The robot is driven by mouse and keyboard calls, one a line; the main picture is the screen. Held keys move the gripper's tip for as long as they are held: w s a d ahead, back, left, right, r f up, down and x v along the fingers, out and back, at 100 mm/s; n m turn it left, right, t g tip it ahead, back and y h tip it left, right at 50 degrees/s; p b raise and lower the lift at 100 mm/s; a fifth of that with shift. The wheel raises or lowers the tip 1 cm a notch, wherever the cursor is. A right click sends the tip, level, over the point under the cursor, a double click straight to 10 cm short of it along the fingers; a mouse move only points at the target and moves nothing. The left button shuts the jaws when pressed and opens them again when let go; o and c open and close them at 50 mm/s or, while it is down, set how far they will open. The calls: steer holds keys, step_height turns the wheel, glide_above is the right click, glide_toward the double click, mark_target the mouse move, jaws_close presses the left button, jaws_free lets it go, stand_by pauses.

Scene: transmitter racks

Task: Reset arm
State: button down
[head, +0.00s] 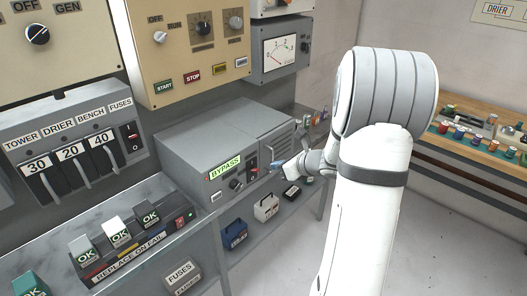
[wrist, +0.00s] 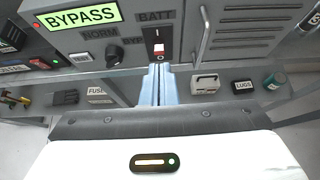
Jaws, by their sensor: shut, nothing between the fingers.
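My arm reaches in from the right of the head view, with my gripper (head: 275,165) in front of the grey bypass unit (head: 195,135). In the wrist view, my gripper's blue fingers (wrist: 159,80) are together and empty. Their tips are just below the rocker switch (wrist: 154,45), by the BATT label; I cannot tell if they touch it. The rotary knob (wrist: 112,57), between NORM and BYP, is left of the fingers. The BYPASS sign (wrist: 82,20) is lit green.
A shelf below holds a white case (head: 266,207), a blue case (head: 235,233) and a black box (head: 291,196). A workbench (head: 490,150) with small parts stands right. The floor between is clear.

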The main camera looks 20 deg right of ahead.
steer(key=s+a+r+n+g+y, duration=0.1)
steer(key=s+a+r+n+g, duration=0.15)
steer(key=s+a+n, duration=0.4)
steer(key=s+a+r+n+g, duration=0.25)
steer(key=s+a+n, duration=0.25)
steer(key=a+n, duration=0.3)
steer(key=s+r+n+g+h, duration=0.1)
steer(key=s+n+h, duration=0.2)
steer(key=s+n, duration=0.4)
steer(key=s+d+r+n+g+h, duration=0.1)
steer(key=s+n+g+h, duration=0.1)
steer(key=s+n, duration=0.6)
steer(key=shift+d+n+h, duration=0.15)
steer(key=shift+n+h, duration=0.4)
steer(key=shift+h, duration=0.15)
steer(key=c, duration=2.1)
jaws_free()
